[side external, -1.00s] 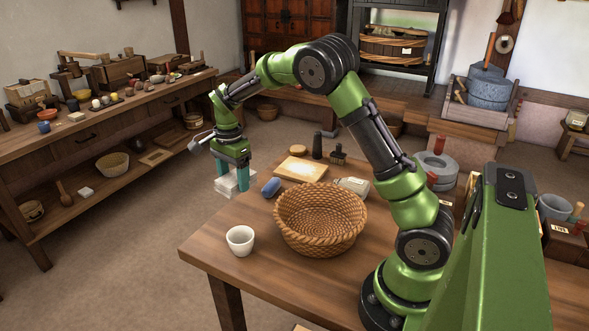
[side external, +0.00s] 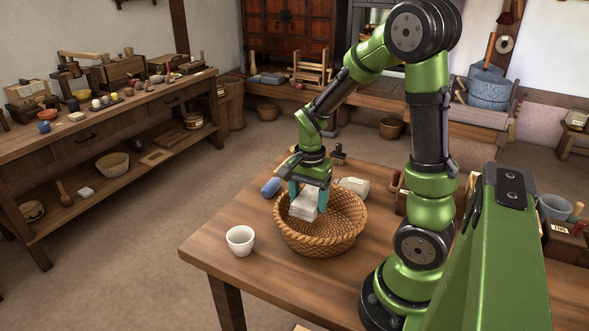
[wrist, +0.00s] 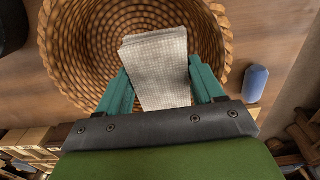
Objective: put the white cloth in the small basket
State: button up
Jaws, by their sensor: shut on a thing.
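The white cloth (side external: 305,205) is a folded pad held between the fingers of my gripper (side external: 309,190). The small basket (side external: 338,237) is round, woven and brown, and stands on the table. In the side view the cloth hangs over the left part of the basket's opening. In the wrist view the cloth (wrist: 157,62) is between the two green fingers of my gripper (wrist: 163,85), with the basket's woven inside (wrist: 95,50) beyond it. I cannot tell whether the cloth touches the basket.
A white cup (side external: 240,240) stands on the table (side external: 213,244) left of the basket. A blue object (side external: 271,187) lies behind it on the left, also in the wrist view (wrist: 256,83). A pale container (side external: 354,186) lies behind the basket. The table's front left is clear.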

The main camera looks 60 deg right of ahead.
aim_at(307, 229)
jog(key=shift+f, duration=3.2)
jog(key=o, duration=0.8)
jog(key=shift+f, duration=0.1)
notch_tip(307, 229, up, 12)
jog(key=shift+f, duration=0.15)
jog(key=shift+w+a+r, duration=0.1)
jog(key=shift+r, duration=0.2)
jog(key=s+a+r+n+t, duration=0.1)
jog(key=a+r+n+t, duration=0.1)
jog(key=a+r+n, duration=0.1)
jog(key=s+a+r+n+t+y, duration=0.1)
jog(key=a+r+n+t, duration=0.1)
jog(key=a+r+n, duration=0.2)
jog(key=s+a+r+n+t+y, duration=0.1)
jog(key=a+r+n+t, duration=0.2)
jog(key=a+n, duration=0.4)
jog(key=shift+s+a+r, duration=0.15)
jog(key=shift+a+r, duration=0.05)
jog(key=shift+a, duration=0.3)
jog(key=shift+s+a+r, duration=0.1)
jog(key=shift+a+r, duration=0.05)
jog(key=shift+a, duration=0.35)
